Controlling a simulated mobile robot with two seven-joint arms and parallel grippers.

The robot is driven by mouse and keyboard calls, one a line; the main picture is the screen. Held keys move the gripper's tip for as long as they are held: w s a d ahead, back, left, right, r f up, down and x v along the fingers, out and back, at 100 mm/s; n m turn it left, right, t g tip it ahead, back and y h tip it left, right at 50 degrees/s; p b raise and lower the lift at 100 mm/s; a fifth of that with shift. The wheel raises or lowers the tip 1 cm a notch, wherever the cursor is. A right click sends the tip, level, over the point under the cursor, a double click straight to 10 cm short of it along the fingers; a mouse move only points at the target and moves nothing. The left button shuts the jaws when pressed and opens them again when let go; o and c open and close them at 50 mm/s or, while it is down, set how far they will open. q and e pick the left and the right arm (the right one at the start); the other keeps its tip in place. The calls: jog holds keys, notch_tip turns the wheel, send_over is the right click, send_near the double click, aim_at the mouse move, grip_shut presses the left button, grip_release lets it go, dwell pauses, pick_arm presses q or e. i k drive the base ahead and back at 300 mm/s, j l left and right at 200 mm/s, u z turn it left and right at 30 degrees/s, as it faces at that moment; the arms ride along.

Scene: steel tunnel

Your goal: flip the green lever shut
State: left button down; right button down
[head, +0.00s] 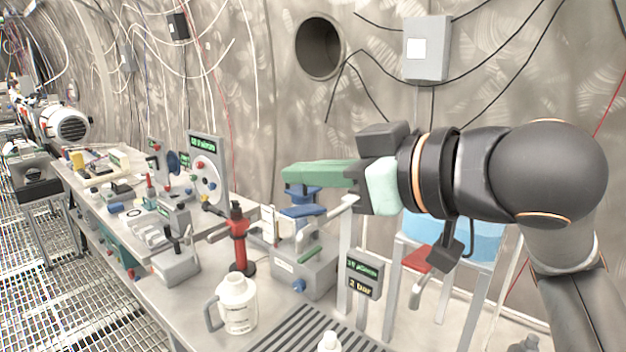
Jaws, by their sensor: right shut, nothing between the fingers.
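A short green lever (309,255) lies at a slant on top of a grey box (305,275) on the bench, near the middle of the head view. Whether it stands open or shut is hard to tell. My right gripper (291,179) comes in from the right, with long green fingers closed together and nothing between them. Its tips point left, above the box and in the picture well above the green lever. A blue part (303,203) shows just under the fingers; I cannot tell whether they touch it. My left gripper is out of view.
A red post (239,240) and a white jug (237,303) stand left of the box. A small display (364,275) stands to its right. Several instruments crowd the bench further left. A slotted grate (310,333) lies in front. The tunnel wall rises behind.

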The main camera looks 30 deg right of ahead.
aim_at(316, 252)
jog(key=k+j, duration=0.7)
jog(key=k, duration=0.2)
